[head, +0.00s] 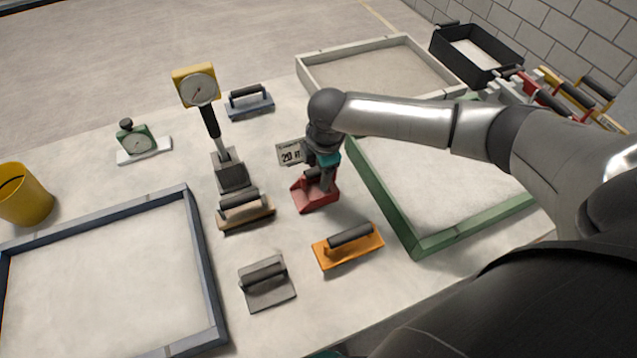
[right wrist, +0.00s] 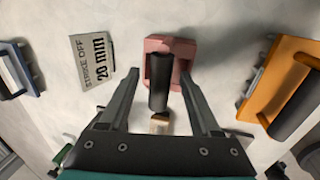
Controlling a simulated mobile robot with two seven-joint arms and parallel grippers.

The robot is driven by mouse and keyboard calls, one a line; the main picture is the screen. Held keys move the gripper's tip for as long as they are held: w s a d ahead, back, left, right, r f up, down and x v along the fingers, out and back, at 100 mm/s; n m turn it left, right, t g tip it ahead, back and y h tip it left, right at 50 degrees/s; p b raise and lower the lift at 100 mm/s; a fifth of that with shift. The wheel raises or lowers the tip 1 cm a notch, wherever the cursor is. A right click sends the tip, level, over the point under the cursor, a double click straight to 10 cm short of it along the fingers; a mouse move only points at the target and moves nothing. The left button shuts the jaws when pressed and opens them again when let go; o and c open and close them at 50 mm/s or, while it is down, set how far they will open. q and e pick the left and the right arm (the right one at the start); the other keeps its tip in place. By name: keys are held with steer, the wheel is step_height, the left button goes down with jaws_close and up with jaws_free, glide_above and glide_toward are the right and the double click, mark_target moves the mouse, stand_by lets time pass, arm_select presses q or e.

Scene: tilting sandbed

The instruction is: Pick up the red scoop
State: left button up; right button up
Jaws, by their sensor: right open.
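The red scoop (head: 314,202) lies on the pale table near its middle. It has a dark handle. In the right wrist view, its red pan (right wrist: 158,46) is beyond my fingertips, and the dark handle (right wrist: 160,88) lies between my two fingers with gaps on both sides. My right gripper (head: 322,184) points down over the scoop and hides part of it in the head view. In the right wrist view, the right gripper (right wrist: 162,75) is open and holds nothing. My left gripper is not in view.
An orange float (head: 347,247) lies near the scoop, with a wooden float (head: 245,214) to its left. A grey trowel (head: 268,284) lies in front. A "20 mm" card (head: 290,154) is behind the scoop. A green-framed bed (head: 395,205) stands close on the right.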

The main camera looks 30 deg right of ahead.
steer(key=shift+c, duration=0.3)
jaws_close()
stand_by(0.3)
